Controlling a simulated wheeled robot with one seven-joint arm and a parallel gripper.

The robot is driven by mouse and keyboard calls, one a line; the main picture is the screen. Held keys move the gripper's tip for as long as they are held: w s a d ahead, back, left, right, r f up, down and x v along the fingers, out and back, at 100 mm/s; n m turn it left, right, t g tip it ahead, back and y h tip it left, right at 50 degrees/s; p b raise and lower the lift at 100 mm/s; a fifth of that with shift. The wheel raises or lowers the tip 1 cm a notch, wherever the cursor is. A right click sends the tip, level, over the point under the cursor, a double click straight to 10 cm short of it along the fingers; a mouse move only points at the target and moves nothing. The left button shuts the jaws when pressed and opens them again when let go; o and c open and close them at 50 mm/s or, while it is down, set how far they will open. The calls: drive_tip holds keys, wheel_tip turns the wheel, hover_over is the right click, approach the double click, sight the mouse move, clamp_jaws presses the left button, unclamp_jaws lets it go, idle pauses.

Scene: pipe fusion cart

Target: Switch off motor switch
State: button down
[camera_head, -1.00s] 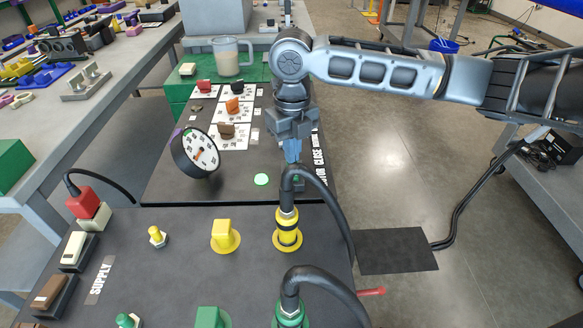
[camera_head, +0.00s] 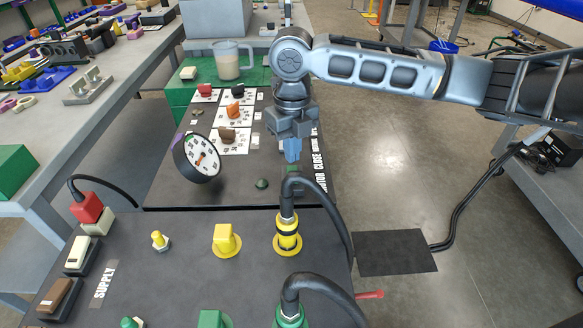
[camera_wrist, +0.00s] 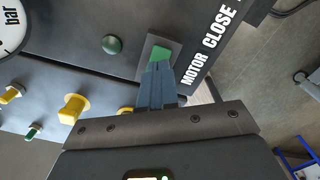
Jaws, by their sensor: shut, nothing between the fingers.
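The motor switch (camera_wrist: 160,54) is a green rocker in a grey housing, beside the white "MOTOR" lettering in the wrist view. In the head view its green part (camera_head: 293,172) shows just below my fingertips, partly hidden. My gripper (camera_head: 292,157) is shut and empty, pointing down at the switch. In the wrist view its fingertips (camera_wrist: 159,68) overlap the near edge of the rocker; I cannot tell whether they touch it. The round green indicator lamp (camera_head: 262,183) left of the switch is dark; it also shows in the wrist view (camera_wrist: 112,44).
A pressure gauge (camera_head: 202,158) stands left of the lamp. A black cable rises from the yellow connector (camera_head: 287,232) close in front of my gripper. A yellow square knob (camera_head: 227,240) stands beside it. Open floor (camera_head: 400,180) lies to the right.

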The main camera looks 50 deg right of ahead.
sight(292, 168)
drive_tip(key=shift+r+p, duration=1.5)
drive_tip(key=shift+r, duration=0.85)
